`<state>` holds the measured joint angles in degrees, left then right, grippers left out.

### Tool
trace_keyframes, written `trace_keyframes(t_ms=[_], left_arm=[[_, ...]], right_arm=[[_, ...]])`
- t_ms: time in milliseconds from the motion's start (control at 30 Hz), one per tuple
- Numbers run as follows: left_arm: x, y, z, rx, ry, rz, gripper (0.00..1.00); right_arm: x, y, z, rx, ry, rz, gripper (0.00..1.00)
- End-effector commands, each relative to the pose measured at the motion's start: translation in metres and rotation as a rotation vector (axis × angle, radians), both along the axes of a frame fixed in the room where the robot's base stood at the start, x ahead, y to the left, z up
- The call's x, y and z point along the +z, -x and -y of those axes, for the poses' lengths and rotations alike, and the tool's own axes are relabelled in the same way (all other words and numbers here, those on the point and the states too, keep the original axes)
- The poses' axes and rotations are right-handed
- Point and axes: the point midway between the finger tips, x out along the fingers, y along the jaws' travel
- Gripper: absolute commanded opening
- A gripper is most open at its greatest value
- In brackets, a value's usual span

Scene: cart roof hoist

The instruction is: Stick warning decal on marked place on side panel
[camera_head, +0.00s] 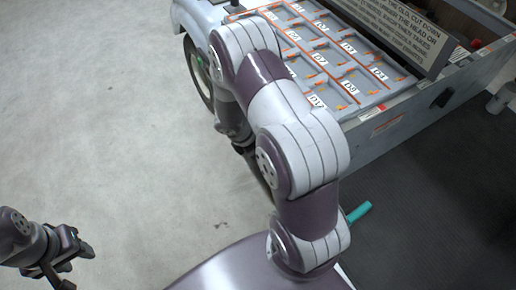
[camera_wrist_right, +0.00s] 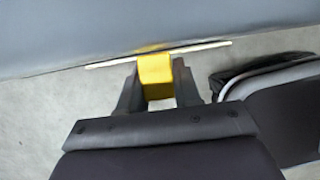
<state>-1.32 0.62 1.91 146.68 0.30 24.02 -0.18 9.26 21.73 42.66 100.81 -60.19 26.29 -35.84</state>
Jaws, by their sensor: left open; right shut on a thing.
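In the right wrist view my right gripper (camera_wrist_right: 157,88) is shut on a yellow grip block (camera_wrist_right: 155,70). The block joins a thin pale-edged sheet, seen almost edge-on, which I take for the warning decal (camera_wrist_right: 205,46). The sheet lies close along a grey panel surface (camera_wrist_right: 90,32); I cannot tell whether it touches. Its face and the marked place are hidden. In the head view my right arm reaches to the grey cart, whose side panel (camera_head: 358,138) shows partly; the right gripper is not clearly visible there. My left gripper (camera_head: 78,266) is open and empty at lower left.
The cart bed holds labelled grey trays (camera_head: 358,82) with orange lines. A teal bar (camera_head: 359,212) lies beyond my arm. The pale floor at left is clear.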

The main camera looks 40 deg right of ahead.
Motion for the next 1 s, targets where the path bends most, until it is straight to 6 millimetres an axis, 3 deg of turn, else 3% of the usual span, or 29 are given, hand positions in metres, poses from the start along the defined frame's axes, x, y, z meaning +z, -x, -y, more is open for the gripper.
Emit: trace_keyframes(t_ms=[867, 900, 967, 1000], left_arm=[[0.0006, 0.0000, 0.0000, 0.000, 0.000, 0.000, 0.43], [0.0006, 0.0000, 0.0000, 0.000, 0.000, 0.000, 0.43], [0.0006, 0.0000, 0.0000, 0.000, 0.000, 0.000, 0.43], [0.0006, 0.0000, 0.0000, 0.000, 0.000, 0.000, 0.43]], right_arm=[[0.0001, 0.0004, 0.0044, 0.000, 0.000, 0.000, 0.00], [0.0001, 0.0004, 0.0044, 0.000, 0.000, 0.000, 0.40], [0.0001, 0.0004, 0.0044, 0.000, 0.000, 0.000, 0.59], [0.0001, 0.0004, 0.0044, 0.000, 0.000, 0.000, 0.63]])
